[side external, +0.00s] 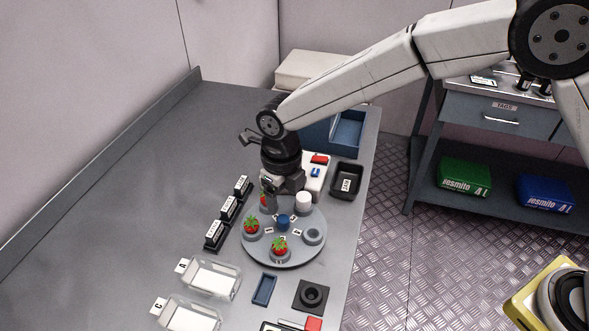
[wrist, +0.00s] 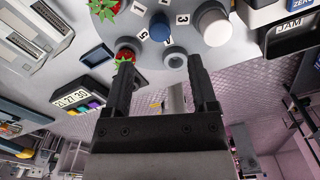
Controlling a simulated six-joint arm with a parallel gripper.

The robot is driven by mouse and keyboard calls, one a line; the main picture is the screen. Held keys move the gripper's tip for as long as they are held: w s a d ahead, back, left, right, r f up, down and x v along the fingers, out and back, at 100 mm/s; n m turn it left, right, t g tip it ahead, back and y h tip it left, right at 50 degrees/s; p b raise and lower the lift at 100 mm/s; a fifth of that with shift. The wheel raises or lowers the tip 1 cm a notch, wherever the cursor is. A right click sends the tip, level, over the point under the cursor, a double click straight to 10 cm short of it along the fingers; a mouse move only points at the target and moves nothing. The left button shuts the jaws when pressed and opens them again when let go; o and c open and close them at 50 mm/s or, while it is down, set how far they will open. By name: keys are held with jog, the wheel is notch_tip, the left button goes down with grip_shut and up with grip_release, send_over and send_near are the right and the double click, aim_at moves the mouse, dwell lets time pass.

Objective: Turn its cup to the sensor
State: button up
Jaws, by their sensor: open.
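A round grey turntable (side external: 284,255) stands on the bench with a blue knob (side external: 283,222) at its centre and number tags around it. Strawberries sit in ring-shaped cups at the left (side external: 251,224) and front (side external: 279,245); another red berry shows partly behind my gripper. An empty cup (side external: 313,235) is at the right, and a white cylinder (side external: 303,198) stands at the back right. My gripper (side external: 269,203) is over the turntable's back edge. In the wrist view my gripper (wrist: 160,82) has its fingers apart with nothing between them; the blue knob (wrist: 160,28) lies beyond them.
A black JAM bin (side external: 346,182) and a white box with red and blue parts (side external: 316,172) are behind. The bench's left side is clear.

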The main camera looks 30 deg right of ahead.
jog(key=c, duration=0.8)
jog(key=shift+s+d+m, duration=0.1)
jog(key=shift+m, duration=0.3)
grip_shut()
jog(key=s+d+r+m+y, duration=0.1)
jog(key=s+d+m+y, duration=0.1)
jog(key=m, duration=0.8)
jog(key=s+d+r+m+y, duration=0.1)
jog(key=s+d+m+y, duration=0.1)
jog(key=m, duration=0.8)
jog(key=shift+s+d+g, duration=0.3)
jog(key=shift+s, duration=0.1)
